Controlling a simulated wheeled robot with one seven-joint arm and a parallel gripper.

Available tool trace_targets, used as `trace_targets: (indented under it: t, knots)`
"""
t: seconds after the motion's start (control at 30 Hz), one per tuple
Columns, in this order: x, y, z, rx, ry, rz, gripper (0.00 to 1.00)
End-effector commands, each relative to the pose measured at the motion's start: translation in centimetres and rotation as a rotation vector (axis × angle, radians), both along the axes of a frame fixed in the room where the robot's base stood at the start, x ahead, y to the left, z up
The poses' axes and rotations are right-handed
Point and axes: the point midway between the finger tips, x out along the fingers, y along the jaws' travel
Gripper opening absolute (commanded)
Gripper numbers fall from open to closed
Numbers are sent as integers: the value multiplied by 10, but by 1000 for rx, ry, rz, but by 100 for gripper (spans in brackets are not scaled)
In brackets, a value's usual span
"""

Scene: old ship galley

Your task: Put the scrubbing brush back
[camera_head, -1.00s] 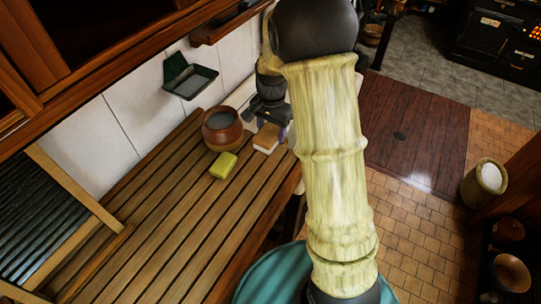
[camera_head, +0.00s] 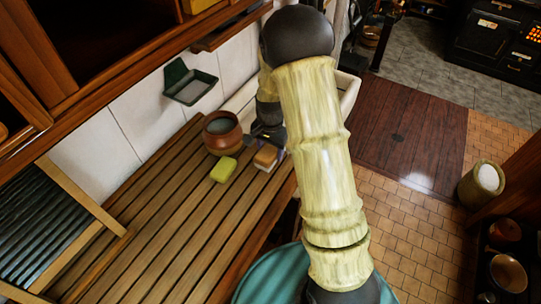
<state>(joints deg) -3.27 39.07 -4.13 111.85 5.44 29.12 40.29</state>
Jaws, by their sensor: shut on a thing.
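The scrubbing brush (camera_head: 265,158) has a tan wooden back and a pale underside. It is at the right edge of the slatted wooden counter (camera_head: 165,205), to the right of a yellow-green sponge. My gripper (camera_head: 271,146) is shut on the brush from behind. My pale arm hides part of the gripper, and its fingertips are hard to make out. I cannot tell whether the brush touches the slats or is a little above them. A dark green wall dish (camera_head: 191,88) with a grey inside hangs on the white tiles.
The yellow-green sponge (camera_head: 224,170) and a round brown pot (camera_head: 222,133) stand close left of the brush. A ribbed washboard (camera_head: 45,232) leans at the left. A pale sink edge (camera_head: 349,92) shows behind my arm. The counter's front is clear.

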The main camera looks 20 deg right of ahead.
Motion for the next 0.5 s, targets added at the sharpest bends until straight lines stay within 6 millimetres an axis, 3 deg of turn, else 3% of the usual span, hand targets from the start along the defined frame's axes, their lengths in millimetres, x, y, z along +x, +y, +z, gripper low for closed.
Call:
trace_targets:
  t: [0.23, 0.5]
  knots:
    - [-1, 0, -29, -1, 4, 0, 13]
    - [0, 0, -34, 0, 0, 0, 13]
